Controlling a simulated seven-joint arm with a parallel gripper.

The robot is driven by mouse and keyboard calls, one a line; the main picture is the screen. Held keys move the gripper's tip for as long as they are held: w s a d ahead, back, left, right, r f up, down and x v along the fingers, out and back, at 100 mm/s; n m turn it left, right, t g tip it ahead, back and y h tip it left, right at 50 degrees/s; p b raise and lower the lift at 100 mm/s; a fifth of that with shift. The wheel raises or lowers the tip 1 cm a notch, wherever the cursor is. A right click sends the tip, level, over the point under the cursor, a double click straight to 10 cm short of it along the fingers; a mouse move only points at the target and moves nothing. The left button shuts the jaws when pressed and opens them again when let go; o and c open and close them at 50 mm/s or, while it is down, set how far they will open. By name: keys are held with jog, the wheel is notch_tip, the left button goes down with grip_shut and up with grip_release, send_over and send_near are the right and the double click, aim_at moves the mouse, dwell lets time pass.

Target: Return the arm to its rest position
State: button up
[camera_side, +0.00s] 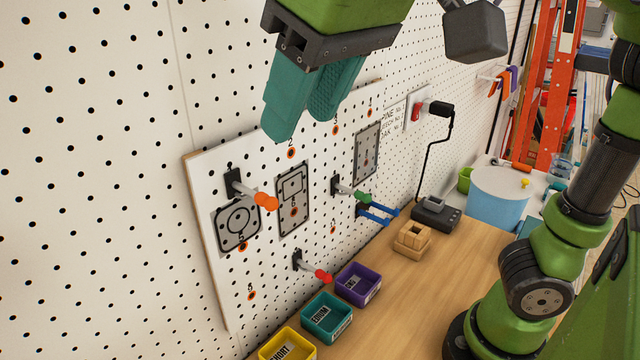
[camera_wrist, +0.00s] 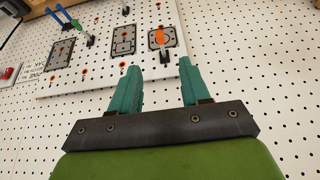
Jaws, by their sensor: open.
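My gripper (camera_side: 300,112) is at the top of the side view, raised in front of the pegboard and above the white board. Its two teal fingers point down and hold nothing. In the wrist view my gripper (camera_wrist: 156,92) shows its fingers well apart with bare pegboard between them. The gripper touches nothing that I can see. My green arm also shows at the right of the side view.
A white board (camera_side: 215,215) carries plates and pegs with orange (camera_side: 267,201), green (camera_side: 362,197) and red (camera_side: 322,276) tips. Yellow (camera_side: 287,346), teal (camera_side: 326,318) and purple (camera_side: 357,284) bins and a wooden block (camera_side: 412,239) stand on the table (camera_side: 410,300).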

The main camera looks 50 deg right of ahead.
aim_at(270, 197)
jog(key=x, duration=1.2)
jog(key=shift+f, duration=0.1)
jog(key=s, duration=0.6)
jog(key=shift+f, duration=0.35)
jog(key=shift+s, duration=0.1)
